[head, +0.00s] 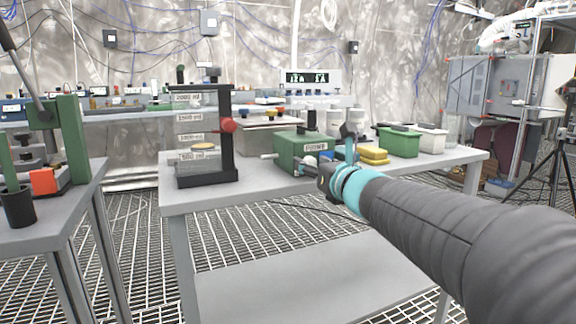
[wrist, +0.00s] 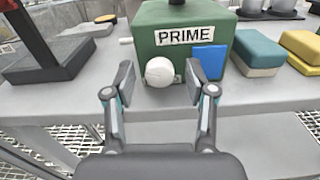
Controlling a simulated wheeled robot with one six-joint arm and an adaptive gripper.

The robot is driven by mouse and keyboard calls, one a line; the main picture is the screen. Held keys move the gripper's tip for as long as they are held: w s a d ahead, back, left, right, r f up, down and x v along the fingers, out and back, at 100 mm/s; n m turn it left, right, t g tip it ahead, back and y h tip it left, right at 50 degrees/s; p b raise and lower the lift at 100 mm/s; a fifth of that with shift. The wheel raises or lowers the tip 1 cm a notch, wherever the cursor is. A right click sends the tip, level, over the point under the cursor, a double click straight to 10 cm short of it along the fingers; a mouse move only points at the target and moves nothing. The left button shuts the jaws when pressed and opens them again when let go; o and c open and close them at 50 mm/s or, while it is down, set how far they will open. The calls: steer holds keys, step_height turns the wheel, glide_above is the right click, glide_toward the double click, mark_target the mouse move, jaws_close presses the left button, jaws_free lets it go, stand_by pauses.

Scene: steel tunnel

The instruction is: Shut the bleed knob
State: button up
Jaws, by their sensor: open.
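A round white knob (wrist: 159,71) sits low on the front of a green box (wrist: 155,22) labelled PRIME; no label on the knob itself names it as the bleed knob. My gripper (wrist: 157,74) is open, with one finger on each side of the white knob in the wrist view. I see gaps between the fingers and the knob, and cannot tell how far the fingertips reach along it. In the head view the green box (head: 290,152) stands on the table, with my gripper (head: 325,178) at its front, partly hiding the knob.
A blue square (wrist: 209,61) is on the box front, right of the knob. A black stand with a red knob (head: 229,125) is to the left. The table's front edge (head: 250,203) is near.

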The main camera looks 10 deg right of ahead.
steer(key=shift+c, duration=0.3)
jaws_close()
